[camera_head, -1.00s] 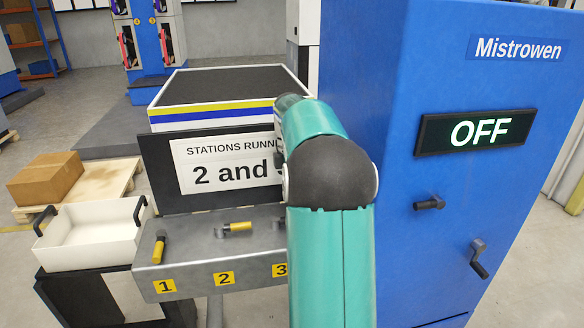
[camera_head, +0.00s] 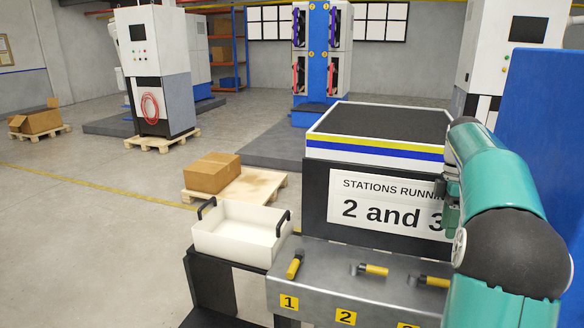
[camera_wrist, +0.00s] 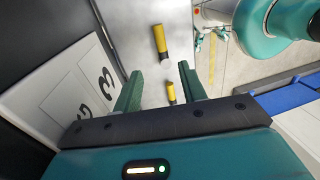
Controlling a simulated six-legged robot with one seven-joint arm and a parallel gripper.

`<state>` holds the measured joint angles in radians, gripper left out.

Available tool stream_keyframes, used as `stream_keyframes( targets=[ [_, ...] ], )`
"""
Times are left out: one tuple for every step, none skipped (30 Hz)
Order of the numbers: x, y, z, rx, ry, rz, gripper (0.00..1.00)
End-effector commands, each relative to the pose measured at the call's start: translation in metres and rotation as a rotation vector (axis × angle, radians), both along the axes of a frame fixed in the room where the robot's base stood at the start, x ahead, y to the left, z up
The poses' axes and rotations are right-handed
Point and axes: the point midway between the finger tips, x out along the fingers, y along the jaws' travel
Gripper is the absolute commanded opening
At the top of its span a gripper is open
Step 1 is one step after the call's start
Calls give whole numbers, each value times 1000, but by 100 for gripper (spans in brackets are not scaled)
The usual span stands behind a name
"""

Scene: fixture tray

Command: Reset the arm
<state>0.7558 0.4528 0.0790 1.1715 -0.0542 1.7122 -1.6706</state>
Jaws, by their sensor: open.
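My teal arm (camera_head: 500,225) stands at the right in the head view, folded above the grey station panel (camera_head: 325,275). In the wrist view my gripper (camera_wrist: 160,70) is open, with its two green fingers apart and nothing held between them. Beyond the fingers are two yellow handles, one (camera_wrist: 159,40) farther up and one (camera_wrist: 171,92) between the fingers in the picture. In the head view the handle at station 1 (camera_head: 295,265) points toward the panel's front. The handles at station 2 (camera_head: 375,270) and station 3 (camera_head: 436,281) lie sideways.
A sign (camera_head: 385,205) reading "2 and 3" stands behind the panel, partly covered by my arm. A white tray (camera_head: 230,240) with black handles is left of the panel. A blue cabinet (camera_head: 550,130) is close at right. The floor at left is open.

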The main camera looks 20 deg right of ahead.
Motion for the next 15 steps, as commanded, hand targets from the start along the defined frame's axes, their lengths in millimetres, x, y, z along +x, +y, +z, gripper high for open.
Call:
stream_keyframes(
  targets=[
    [0, 1, 1, -2, 0, -1, 41],
    [0, 3, 1, -3, -2, -4, 41],
    [1, 7, 2, -8, -4, -8, 41],
    [2, 11, 4, -14, -7, -13, 41],
    [3, 16, 6, -22, -12, -21, 41],
    [3, 25, 9, -34, -17, -36, 41],
    [4, 34, 12, -46, -25, -49, 41],
    [5, 43, 15, -58, -33, -65, 41],
    [5, 59, 19, -78, -46, -91, 41],
    [5, 71, 22, -92, -58, -114, 41],
    [4, 84, 25, -107, -72, -138, 41],
    [3, 101, 28, -125, -91, -173, 41],
    [1, 114, 30, -138, -106, -199, 41],
    [-2, 126, 31, -149, -121, -225, 41],
    [-5, 143, 33, -161, -142, -260, 41]
  ],
)
